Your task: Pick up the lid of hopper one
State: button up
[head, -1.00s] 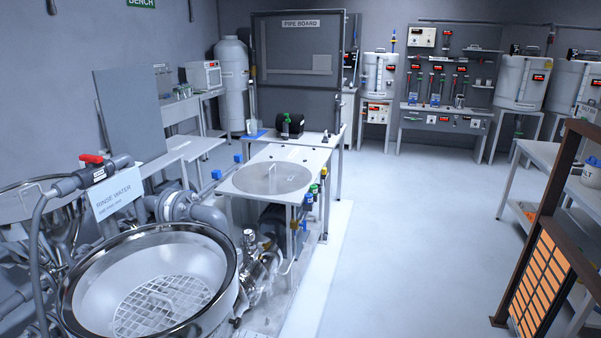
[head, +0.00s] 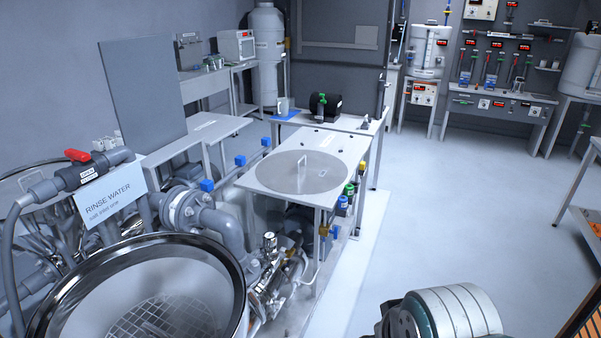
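A round, flat grey lid (head: 325,180) with a small upright handle at its middle lies on a light table (head: 258,182) near the picture's centre. In front of it at lower left is an open metal hopper (head: 232,290) with a wide shiny rim and a white grate inside. I cannot read a number on the hopper or the lid. Part of my arm shows at the bottom right, apart from the lid and the hopper. My gripper's fingers are not in view.
A rinse water sign (head: 108,200) and a red-handled valve (head: 78,155) stand behind the hopper. Pipes and blue valves run beside the lid's table. A black device (head: 325,106) stands on the bench behind. Clear floor (head: 450,200) lies to the right.

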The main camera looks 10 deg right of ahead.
aim_at(293, 172)
jog(key=u, duration=1)
jog(key=l+u, duration=0.25)
jog(key=i+l+u, duration=0.1)
jog(key=u, duration=0.2)
jog(key=i+l, duration=0.15)
jog(key=l, duration=0.5)
jog(key=i+l, duration=0.15)
jog(key=l, duration=0.45)
jog(key=i+l, duration=0.1)
jog(key=l, duration=0.55)
jog(key=i+l, duration=0.15)
jog(key=l, duration=0.5)
jog(key=i+l, duration=0.15)
jog(key=l, duration=0.45)
jog(key=i+l, duration=0.15)
jog(key=l, duration=0.5)
jog(key=i+l, duration=0.1)
jog(key=l, duration=0.55)
jog(key=i+l, duration=0.15)
jog(key=l, duration=0.45)
jog(key=u, duration=0.05)
